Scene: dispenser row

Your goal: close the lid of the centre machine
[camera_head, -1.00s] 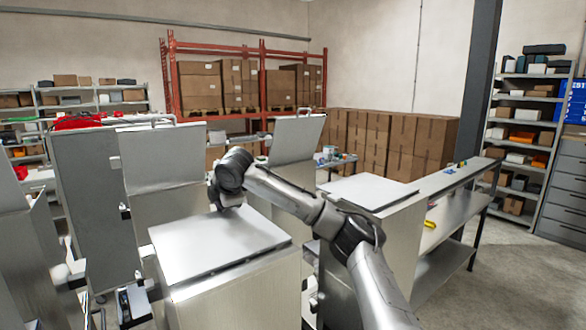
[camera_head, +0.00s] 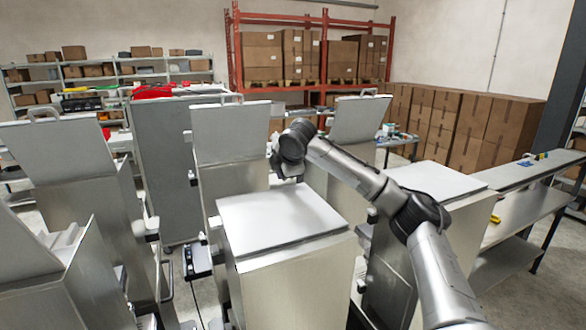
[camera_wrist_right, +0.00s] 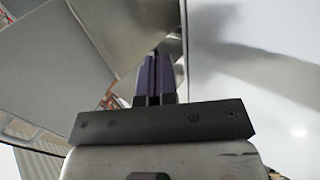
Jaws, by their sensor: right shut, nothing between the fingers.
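The machine in the middle foreground (camera_head: 295,270) is a pale metal box. Its lid (camera_head: 285,222) lies flat over the top; a thin dark line runs under its front edge, and I cannot tell if it is fully down. My right arm reaches in from the right, with its wrist above the lid's far edge. In the head view the wrist largely hides my right gripper. In the right wrist view my right gripper (camera_wrist_right: 154,62) has its dark fingers together, empty, beside a pale flat surface (camera_wrist_right: 250,80); whether they touch it is unclear. My left gripper is out of view.
Machines with raised lids stand to the left (camera_head: 55,150) and behind (camera_head: 230,133), with another raised lid (camera_head: 358,118) farther right. A machine with a flat lid (camera_head: 437,181) is close on the right, under my forearm. A bench (camera_head: 515,215) stands beyond it.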

